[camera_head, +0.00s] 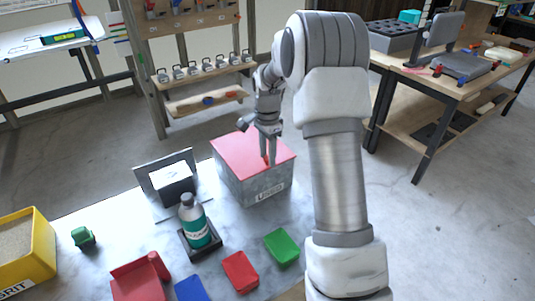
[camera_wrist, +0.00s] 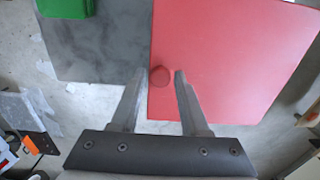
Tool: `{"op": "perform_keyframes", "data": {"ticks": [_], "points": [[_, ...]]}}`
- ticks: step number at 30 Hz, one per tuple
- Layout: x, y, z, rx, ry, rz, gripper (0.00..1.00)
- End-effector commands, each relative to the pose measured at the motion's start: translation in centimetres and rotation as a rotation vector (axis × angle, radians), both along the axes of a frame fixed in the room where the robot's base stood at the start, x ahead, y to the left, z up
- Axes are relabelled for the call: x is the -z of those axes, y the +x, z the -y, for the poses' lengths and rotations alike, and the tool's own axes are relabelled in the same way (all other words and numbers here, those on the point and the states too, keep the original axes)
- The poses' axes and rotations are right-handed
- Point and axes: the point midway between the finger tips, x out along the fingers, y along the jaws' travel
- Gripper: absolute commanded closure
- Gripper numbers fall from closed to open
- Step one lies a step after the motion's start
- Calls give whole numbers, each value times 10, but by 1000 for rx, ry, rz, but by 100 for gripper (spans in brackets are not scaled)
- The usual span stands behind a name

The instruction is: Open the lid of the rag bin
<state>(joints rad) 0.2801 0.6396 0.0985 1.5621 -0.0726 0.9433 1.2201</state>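The rag bin (camera_head: 236,182) is a grey box with a label reading "USED" on its front. Its flat red lid (camera_head: 240,150) lies shut on top; the lid also fills the right half of the wrist view (camera_wrist: 240,50). A small round red knob (camera_wrist: 160,76) sits at the lid's edge. My gripper (camera_head: 268,160) points down over the front part of the lid. In the wrist view its fingers (camera_wrist: 159,75) are apart, with the knob between the tips and a gap on both sides. Finger height above the lid is hard to judge.
A teal bottle (camera_head: 196,225) stands on a dark tray beside a framed stand (camera_head: 150,178). Green (camera_head: 282,246) and red (camera_head: 240,271) trays lie in front of the bin. A yellow grit box (camera_head: 38,255) is at far left. A workbench (camera_head: 455,85) stands behind right.

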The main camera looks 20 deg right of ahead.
Motion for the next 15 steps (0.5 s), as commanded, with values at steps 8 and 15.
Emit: {"op": "perform_keyframes", "data": {"ticks": [8,15], "points": [[0,0,0,0,0,0,100],[0,0,0,0,0,0,100]]}}
